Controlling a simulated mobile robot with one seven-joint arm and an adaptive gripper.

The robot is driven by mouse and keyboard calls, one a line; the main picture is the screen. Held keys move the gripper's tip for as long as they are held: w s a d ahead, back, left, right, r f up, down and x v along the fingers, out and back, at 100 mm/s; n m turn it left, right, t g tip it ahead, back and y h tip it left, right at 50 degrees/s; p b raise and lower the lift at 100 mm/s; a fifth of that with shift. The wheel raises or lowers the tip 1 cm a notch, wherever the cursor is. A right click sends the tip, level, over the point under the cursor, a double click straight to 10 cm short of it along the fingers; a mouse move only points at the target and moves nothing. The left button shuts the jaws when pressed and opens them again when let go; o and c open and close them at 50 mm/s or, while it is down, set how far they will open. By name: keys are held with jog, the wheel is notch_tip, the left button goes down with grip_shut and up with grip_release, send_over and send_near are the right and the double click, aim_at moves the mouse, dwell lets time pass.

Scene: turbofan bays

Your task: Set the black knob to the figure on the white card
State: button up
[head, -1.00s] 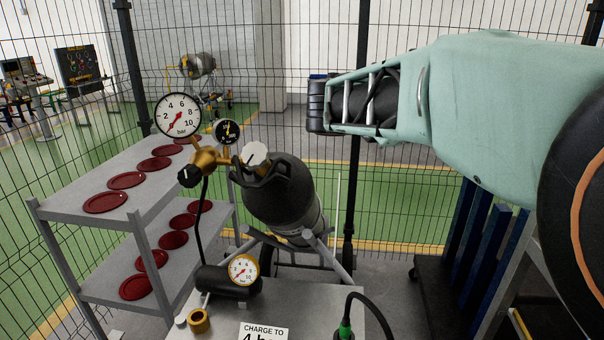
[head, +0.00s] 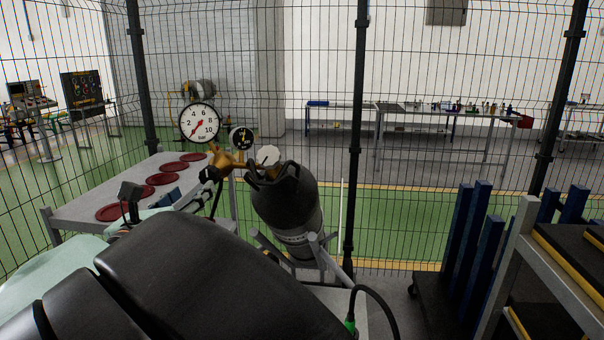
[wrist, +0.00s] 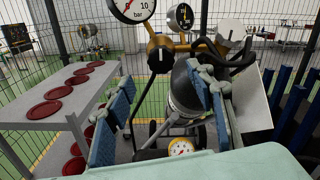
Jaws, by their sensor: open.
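The black knob (head: 207,174) sits on the brass regulator (head: 228,158) left of the dark cylinder (head: 290,205). It also shows in the wrist view (wrist: 160,58), beyond and between my fingertips. My gripper (wrist: 160,85) is open, with blue pads either side of an empty gap. It is apart from the knob, on its near side. The large white gauge (head: 199,122) above has its red needle low on the left, near the scale's start.
A smaller dark gauge (head: 242,139) and a white knob (head: 268,156) are close to the black knob. A grey shelf (head: 75,205) with dark red discs stands left. My arm covers most of the near bench. A wire fence stands behind.

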aim_at(207, 178)
jog(key=w, duration=0.6)
jog(key=w+d+p, duration=0.1)
jog(key=w, duration=0.3)
jog(key=c, duration=1.2)
